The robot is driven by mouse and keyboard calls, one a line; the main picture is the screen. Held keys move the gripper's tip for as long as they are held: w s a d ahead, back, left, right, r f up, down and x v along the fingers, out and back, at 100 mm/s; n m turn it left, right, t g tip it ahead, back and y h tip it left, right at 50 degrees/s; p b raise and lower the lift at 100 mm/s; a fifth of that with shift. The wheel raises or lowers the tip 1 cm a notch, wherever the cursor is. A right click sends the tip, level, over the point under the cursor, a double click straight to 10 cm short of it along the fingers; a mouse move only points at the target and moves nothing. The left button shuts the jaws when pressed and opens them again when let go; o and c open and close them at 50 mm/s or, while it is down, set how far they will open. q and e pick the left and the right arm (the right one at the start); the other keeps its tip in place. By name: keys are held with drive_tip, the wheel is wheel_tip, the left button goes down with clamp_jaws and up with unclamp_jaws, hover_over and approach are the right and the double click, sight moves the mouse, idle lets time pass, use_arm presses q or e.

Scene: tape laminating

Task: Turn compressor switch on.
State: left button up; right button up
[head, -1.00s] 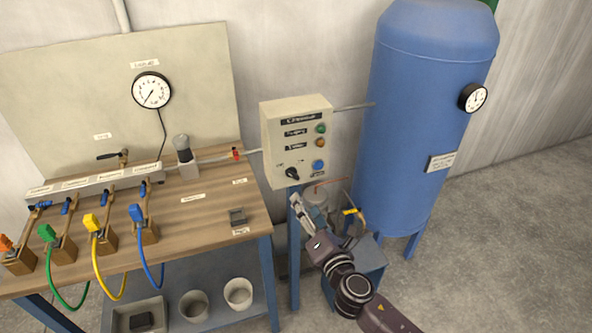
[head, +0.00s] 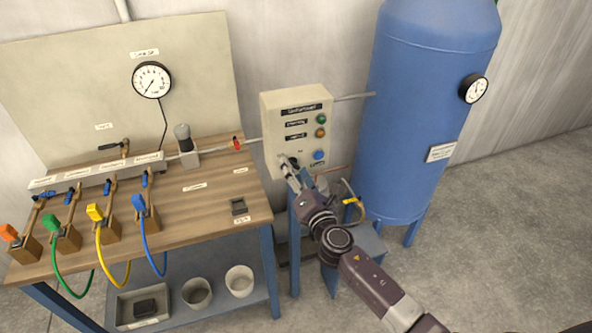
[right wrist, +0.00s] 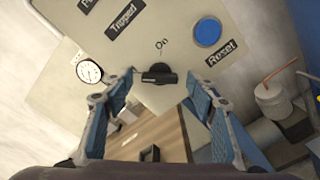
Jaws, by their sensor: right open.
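The compressor control box (head: 296,125) is a beige panel on a blue post, with green and orange lamps and a blue Reset button (right wrist: 208,33). The black rotary switch knob (right wrist: 159,74) sits low on the panel, below the label "On" in the right wrist view. My right gripper (right wrist: 160,90) is open, with one finger on each side of the knob and clear gaps to it. In the head view my right gripper (head: 288,165) is at the lower left of the panel and mostly hides the knob. My left gripper is not in view.
A blue tank (head: 420,120) with a gauge stands to the right of the box. A wooden workbench (head: 205,215) with coloured hoses and a pressure gauge (head: 151,80) is on the left. A pipe runs from the box to the bench. Bins stand on the lower shelf.

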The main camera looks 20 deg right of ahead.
drive_tip(key=shift+c, duration=0.4)
drive_tip(key=c, duration=1.1)
drive_tip(key=m+b, duration=0.1)
drive_tip(key=m, duration=0.2)
drive_tip(key=shift+f, duration=0.15)
drive_tip(key=m+b, duration=0.1)
drive_tip(key=m, duration=0.2)
drive_tip(key=shift+m, duration=0.3)
drive_tip(key=m, duration=0.5)
drive_tip(key=shift+b, duration=0.4)
drive_tip(key=m, duration=0.6)
drive_tip(key=shift+m, duration=0.3)
